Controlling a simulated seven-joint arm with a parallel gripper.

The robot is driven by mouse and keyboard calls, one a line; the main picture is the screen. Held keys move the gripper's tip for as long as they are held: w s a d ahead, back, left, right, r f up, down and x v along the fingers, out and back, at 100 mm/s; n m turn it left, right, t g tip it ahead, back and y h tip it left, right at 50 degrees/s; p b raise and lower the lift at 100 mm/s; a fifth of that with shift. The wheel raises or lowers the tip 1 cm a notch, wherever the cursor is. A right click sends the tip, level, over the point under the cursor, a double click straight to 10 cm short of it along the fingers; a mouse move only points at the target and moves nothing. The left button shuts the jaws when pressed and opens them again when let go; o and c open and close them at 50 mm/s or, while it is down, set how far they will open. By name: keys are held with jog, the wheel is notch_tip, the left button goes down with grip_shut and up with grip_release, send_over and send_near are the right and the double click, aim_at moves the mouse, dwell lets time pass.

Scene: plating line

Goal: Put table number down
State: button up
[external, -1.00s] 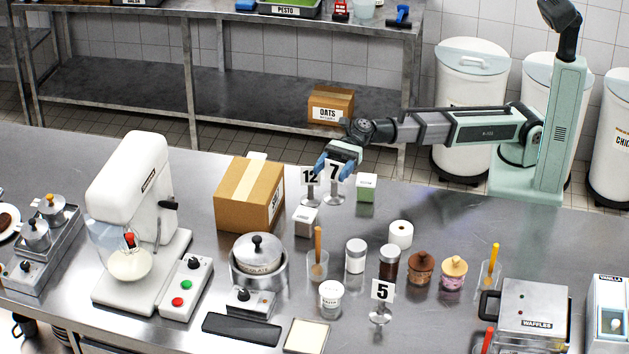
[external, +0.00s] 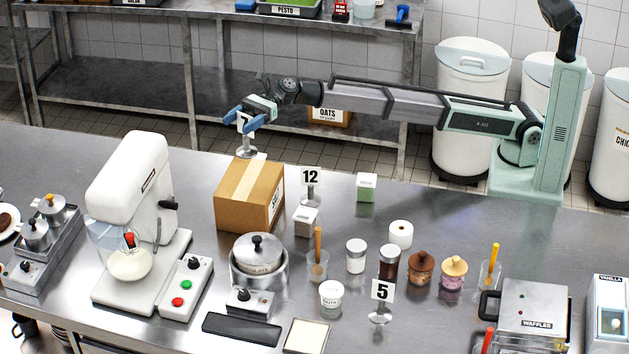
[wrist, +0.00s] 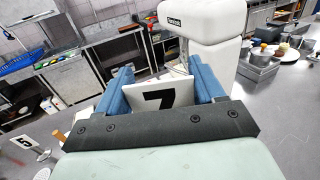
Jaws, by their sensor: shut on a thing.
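My gripper (external: 246,120) is shut on the table number 7 stand (external: 247,143), above and behind the cardboard box (external: 249,197) in the external view. The stand hangs upright, its round foot near the box's back edge; whether it touches anything is unclear. In the wrist view the white 7 card (wrist: 160,95) sits between my blue fingers (wrist: 163,88). The table number 12 stand (external: 311,184) stands on the counter right of the box. The table number 5 stand (external: 381,300) stands at the front of the counter.
A white stand mixer (external: 133,205) stands left of the box. The counter (external: 190,160) between the mixer and the box's back looks clear.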

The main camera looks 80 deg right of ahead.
aim_at(243, 153)
jog(key=shift+f, duration=4.65)
jog(key=o, duration=1.5)
jog(key=shift+f, duration=0.15)
jog(key=shift+r, duration=0.2)
jog(key=v, duration=1.2)
jog(key=shift+f, duration=0.1)
